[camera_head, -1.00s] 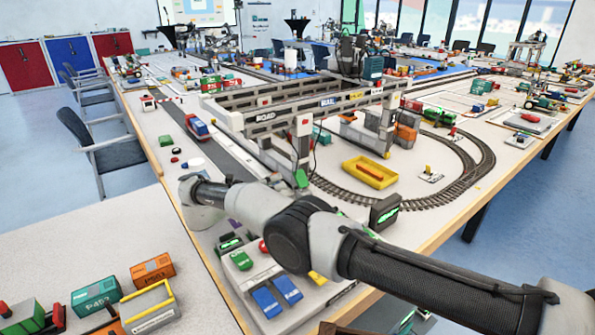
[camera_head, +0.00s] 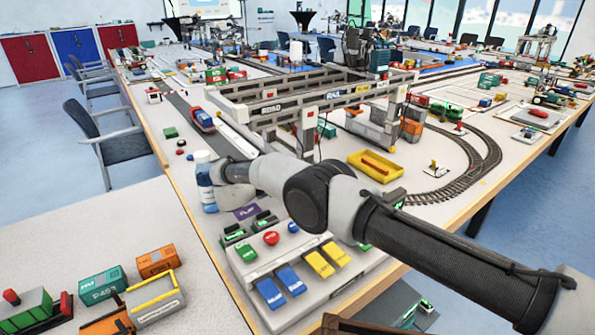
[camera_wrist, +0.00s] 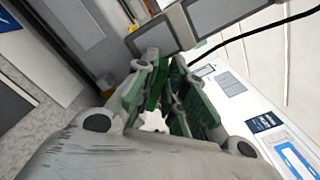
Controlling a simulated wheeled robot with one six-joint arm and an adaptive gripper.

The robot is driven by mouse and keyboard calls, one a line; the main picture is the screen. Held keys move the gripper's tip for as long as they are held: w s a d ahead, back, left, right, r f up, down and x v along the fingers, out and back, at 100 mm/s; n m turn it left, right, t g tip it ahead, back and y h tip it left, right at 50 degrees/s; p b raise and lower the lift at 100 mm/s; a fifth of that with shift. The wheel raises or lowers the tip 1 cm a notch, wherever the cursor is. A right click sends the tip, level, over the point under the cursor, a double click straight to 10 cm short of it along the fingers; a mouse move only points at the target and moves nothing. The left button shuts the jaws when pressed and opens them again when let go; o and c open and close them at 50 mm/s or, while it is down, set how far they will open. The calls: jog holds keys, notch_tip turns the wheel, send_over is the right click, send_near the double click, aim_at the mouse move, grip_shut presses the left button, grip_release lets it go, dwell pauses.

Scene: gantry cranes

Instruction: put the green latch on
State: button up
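The button panel (camera_head: 325,290) stands at the near end of the big table. A raised green key (camera_head: 245,252) sits at its left, behind a blue key. I cannot tell for certain whether this key is the green latch, or whether it is on. My arm crosses above the panel's back part. My gripper is hidden behind the arm in the head view. In the wrist view my gripper (camera_wrist: 168,66) has green fingers drawn together, with nothing clearly held. It points toward grey beams and is apart from the panel.
The panel also bears a red button (camera_head: 271,238), blue keys (camera_head: 281,287), yellow keys (camera_head: 328,258) and black rockers (camera_head: 265,219). The grey crane frame (camera_head: 325,102) stands behind my arm. A black cable (camera_wrist: 255,33) crosses the wrist view.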

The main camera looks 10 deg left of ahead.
aim_at(303, 141)
grip_shut()
jog(key=shift+w+a+f+n, duration=0.2)
jog(key=shift+a+f+n, duration=0.05)
jog(key=shift+n, duration=0.55)
jog(key=shift+w+a+f+n, duration=0.15)
jog(key=shift+a+f+n, duration=0.05)
jog(key=shift+n, duration=0.6)
jog(key=o, duration=0.7)
grip_release()
jog(key=shift+c, duration=0.2)
notch_tip(303, 141, up, 10)
